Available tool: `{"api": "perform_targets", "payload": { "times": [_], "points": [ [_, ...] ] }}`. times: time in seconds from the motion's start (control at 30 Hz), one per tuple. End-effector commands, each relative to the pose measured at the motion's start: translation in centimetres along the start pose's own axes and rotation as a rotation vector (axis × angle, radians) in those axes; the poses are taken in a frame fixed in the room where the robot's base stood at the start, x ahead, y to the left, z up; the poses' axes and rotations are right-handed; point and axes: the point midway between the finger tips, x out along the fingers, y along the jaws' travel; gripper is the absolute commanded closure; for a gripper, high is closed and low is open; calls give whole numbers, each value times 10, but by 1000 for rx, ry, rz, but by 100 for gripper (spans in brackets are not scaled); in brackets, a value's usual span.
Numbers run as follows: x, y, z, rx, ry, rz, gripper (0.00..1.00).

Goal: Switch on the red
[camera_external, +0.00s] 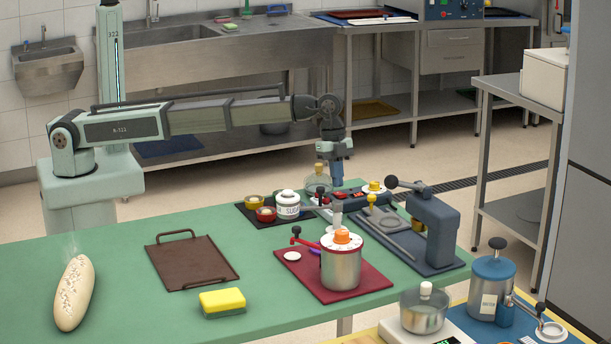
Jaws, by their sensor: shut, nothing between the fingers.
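A low dark unit with red patches (375,194) lies near the far edge of the green table; its switch details are too small to read. My gripper (338,184) points straight down over its left part, fingers shut and empty. I cannot tell whether the tips touch it. Other red things are a lever with a red arm and dark knob (297,236) beside a steel pot with an orange knob (341,262), and the dark red mat (376,281) under them. A small red round piece (266,214) lies on a dark mat farther left.
A white sugar jar (288,205) stands left of the unit. A dark blue press-like machine (434,230) stands to the right. A brown tray (192,263), a yellow sponge (222,302) and a loaf (74,292) lie on the table (130,310).

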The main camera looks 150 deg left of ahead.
Motion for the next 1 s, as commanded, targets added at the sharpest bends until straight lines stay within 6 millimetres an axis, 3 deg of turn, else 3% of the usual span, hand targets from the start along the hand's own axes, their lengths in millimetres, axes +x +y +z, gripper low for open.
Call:
{"api": "perform_targets", "payload": {
  "times": [0.3,0.5,0.7,1.0],
  "points": [
    [-66,-2,-7,5,18,-7,100],
    [-98,-2,-8,6,19,-6,100],
    [-115,-1,-8,6,19,-5,100],
    [-120,-1,-8,6,19,-5,100]
  ]
}}
